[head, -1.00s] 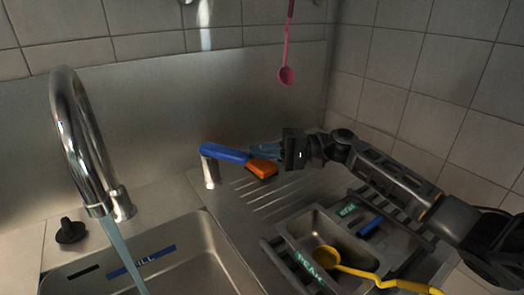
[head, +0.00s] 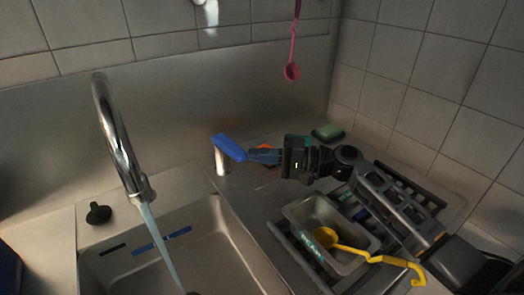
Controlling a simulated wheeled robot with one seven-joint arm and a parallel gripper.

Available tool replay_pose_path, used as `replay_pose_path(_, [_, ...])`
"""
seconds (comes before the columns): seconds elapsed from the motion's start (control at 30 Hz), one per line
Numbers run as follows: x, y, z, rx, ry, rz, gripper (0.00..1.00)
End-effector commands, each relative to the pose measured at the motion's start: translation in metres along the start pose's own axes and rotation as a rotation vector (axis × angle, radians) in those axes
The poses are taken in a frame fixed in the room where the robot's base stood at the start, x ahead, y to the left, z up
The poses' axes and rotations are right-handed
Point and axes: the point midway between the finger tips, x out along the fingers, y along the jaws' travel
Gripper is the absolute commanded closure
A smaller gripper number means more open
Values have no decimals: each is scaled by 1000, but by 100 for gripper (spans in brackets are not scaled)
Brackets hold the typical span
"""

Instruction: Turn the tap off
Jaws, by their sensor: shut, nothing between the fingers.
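The chrome tap spout (head: 118,135) arches over the sink at the left, and a stream of water (head: 160,245) runs from its mouth. The tap's blue lever handle (head: 229,147) sits on a short metal post (head: 222,163) to the right of the spout and points right and toward me. My gripper (head: 252,156) is shut and empty. Its fingertips are at the right end of the blue handle and seem to touch it, though exact contact is hard to tell.
The sink basin (head: 205,222) is below the spout, with a black knob (head: 98,213) left of it. An orange item (head: 266,147) is partly hidden behind my gripper. A green sponge (head: 328,131), a metal tray (head: 352,262) and a yellow ladle (head: 375,257) are to the right.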

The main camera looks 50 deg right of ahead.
Motion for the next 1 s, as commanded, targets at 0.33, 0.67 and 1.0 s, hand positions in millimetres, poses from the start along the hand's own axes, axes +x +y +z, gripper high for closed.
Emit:
replay_pose_path(0.33, [6,-1,11,0,0,-1,100])
replay_pose_path(0.67, [6,-1,11,0,0,0,100])
replay_pose_path(1.0, [6,-2,15,1,-1,-1,100])
